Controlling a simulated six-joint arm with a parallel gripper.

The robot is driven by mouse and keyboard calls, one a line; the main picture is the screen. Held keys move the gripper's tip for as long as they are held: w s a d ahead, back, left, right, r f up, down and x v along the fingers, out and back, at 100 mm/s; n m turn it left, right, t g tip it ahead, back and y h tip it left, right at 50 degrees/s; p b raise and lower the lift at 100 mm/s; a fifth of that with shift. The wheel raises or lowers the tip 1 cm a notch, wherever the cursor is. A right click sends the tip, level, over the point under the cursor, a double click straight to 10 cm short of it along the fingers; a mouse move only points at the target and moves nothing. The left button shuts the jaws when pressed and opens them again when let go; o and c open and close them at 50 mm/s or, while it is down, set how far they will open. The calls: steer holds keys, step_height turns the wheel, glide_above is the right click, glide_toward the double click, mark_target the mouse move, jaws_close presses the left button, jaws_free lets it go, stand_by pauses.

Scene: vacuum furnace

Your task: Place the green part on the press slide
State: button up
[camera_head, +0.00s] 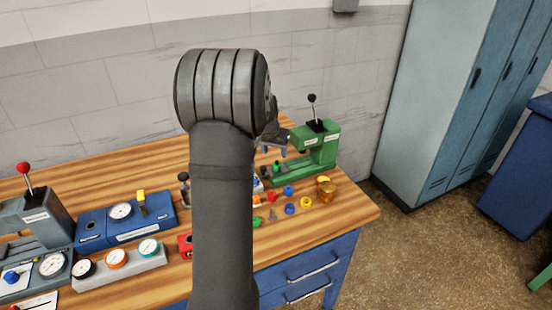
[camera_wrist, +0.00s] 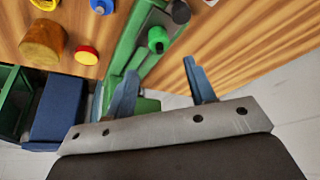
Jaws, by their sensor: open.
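The green press (camera_head: 322,147) stands at the back right of the workbench, and its slide (camera_wrist: 137,55) shows in the wrist view. A small green part (camera_wrist: 158,40) sits upright on the slide; it also shows in the head view (camera_head: 278,168). My gripper (camera_wrist: 160,68) is open with its two blue fingers apart and nothing between them. The green part lies just beyond the fingertips, roughly in line with the gap. In the head view, my arm hides much of the gripper and the bench behind it.
Several small coloured parts lie in front of the press, among them a second green piece (camera_head: 256,221). An amber cylinder (camera_head: 327,191) stands near the bench's right edge. Gauges and a grey press (camera_head: 42,222) are at left. The bench's right front corner (camera_head: 352,212) is clear.

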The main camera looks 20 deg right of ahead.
mark_target(277, 161)
steer(key=shift+v, duration=2.25)
steer(key=shift+f, duration=0.15)
steer(key=x, duration=1.2)
steer(key=shift+f, duration=0.15)
step_height(277, 161, up, 3)
steer(key=shift+f, duration=0.1)
steer(key=shift+r, duration=0.8)
